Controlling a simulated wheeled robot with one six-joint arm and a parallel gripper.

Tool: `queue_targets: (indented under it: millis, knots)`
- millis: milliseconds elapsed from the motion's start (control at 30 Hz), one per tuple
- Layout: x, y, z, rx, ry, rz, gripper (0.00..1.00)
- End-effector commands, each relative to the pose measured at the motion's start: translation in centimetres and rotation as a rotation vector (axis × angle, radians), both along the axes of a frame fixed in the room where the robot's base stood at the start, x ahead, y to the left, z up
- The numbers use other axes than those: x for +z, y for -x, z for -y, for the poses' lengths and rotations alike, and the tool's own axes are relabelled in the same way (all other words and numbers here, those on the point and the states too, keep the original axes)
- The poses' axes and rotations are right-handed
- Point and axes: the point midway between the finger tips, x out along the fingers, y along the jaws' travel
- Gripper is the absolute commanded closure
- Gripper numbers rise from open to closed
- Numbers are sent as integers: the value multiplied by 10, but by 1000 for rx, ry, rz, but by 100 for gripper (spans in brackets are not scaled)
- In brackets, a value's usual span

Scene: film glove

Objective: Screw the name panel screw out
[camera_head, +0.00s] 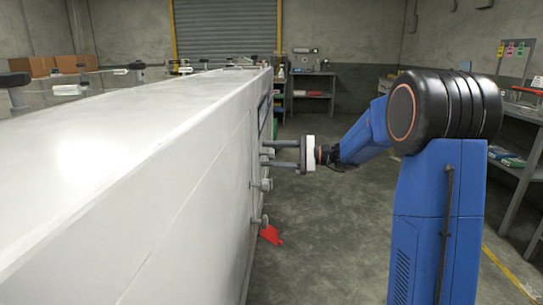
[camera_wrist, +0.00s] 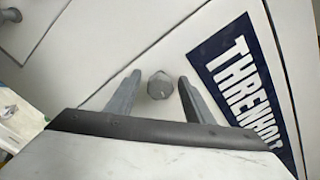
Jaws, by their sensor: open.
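The name panel (camera_wrist: 236,70) is a dark blue plate with white letters, partly cut off at the right of the wrist view. A grey faceted screw head (camera_wrist: 161,86) sits on the pale wall beside the panel's left edge. My gripper (camera_wrist: 160,78) is open, with one finger on each side of the screw head and a visible gap on both sides. In the head view my gripper (camera_head: 268,154) reaches left to the white casing's side face (camera_head: 215,180). How deep the fingertips stand around the screw cannot be told.
Two more grey knobs (camera_head: 265,185) (camera_head: 262,221) stick out of the casing below my gripper. A red object (camera_head: 271,235) shows low beside the casing. Shelves (camera_head: 313,90) stand at the back, a workbench (camera_head: 520,165) at the right. The floor between is clear.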

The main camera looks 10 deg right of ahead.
Motion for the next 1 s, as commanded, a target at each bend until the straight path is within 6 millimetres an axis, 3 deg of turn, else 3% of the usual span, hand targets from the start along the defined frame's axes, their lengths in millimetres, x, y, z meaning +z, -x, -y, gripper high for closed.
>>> queue_targets:
  millis: [33, 200, 933, 967, 1000]
  knots:
    - [0, 0, 0, 0, 0, 0, 55]
    - [0, 0, 0, 0, 0, 0, 94]
    - [0, 0, 0, 1, 44, 134, 94]
    - [0, 0, 0, 1, 44, 134, 66]
    - [0, 0, 0, 1, 44, 134, 57]
